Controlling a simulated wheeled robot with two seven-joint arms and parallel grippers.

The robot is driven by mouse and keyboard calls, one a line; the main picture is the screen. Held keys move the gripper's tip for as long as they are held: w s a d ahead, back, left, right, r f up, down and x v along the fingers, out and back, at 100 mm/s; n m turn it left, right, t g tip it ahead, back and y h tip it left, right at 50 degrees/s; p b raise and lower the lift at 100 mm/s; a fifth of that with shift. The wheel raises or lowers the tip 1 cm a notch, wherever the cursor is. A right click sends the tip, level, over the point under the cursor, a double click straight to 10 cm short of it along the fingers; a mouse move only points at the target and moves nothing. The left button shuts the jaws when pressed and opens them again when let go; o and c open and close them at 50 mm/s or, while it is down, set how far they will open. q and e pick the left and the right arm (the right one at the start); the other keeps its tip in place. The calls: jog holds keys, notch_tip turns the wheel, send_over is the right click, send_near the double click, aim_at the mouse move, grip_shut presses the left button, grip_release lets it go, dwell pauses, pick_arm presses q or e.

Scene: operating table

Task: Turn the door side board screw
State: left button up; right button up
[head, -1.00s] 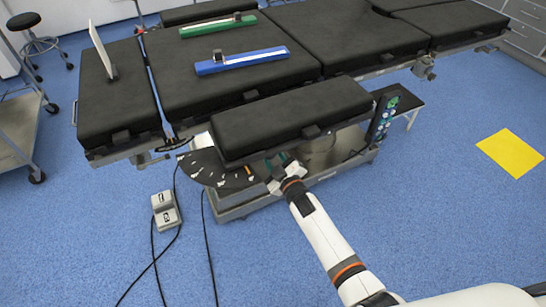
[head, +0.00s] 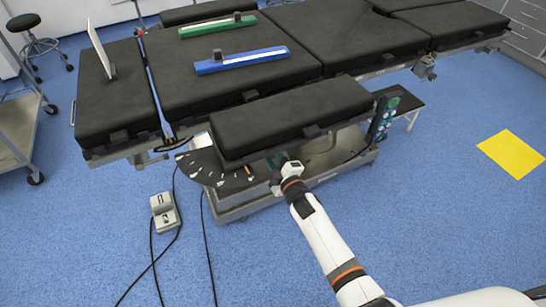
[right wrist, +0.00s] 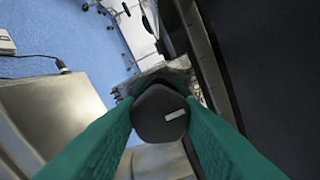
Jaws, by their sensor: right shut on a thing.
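The side board screw shows in the right wrist view as a dark, faceted knob (right wrist: 158,117) with a small pale mark on its end. My right gripper (right wrist: 160,112) has its two green fingers on either side of the knob, shut on it. In the head view my right gripper (head: 277,161) reaches under the front edge of the black padded side board (head: 290,115). The board hides the fingertips and the screw there. The side board lies flat along the near side of the operating table (head: 365,45). My left gripper is not in view.
A dark fan-shaped plate with pale marks (head: 207,168) sits left of my right gripper. A foot pedal (head: 165,212) with cables stands on the blue floor. A green bar (head: 218,27) and a blue bar (head: 242,61) lie on the table. The floor at the right is mostly clear.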

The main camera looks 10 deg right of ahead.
jog(key=shift+f, duration=0.15)
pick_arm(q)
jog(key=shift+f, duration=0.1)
pick_arm(e)
jog(key=o, duration=1)
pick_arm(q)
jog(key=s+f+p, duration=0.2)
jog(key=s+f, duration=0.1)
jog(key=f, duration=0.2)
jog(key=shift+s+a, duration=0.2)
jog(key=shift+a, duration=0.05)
pick_arm(e)
jog(key=v, duration=1.2)
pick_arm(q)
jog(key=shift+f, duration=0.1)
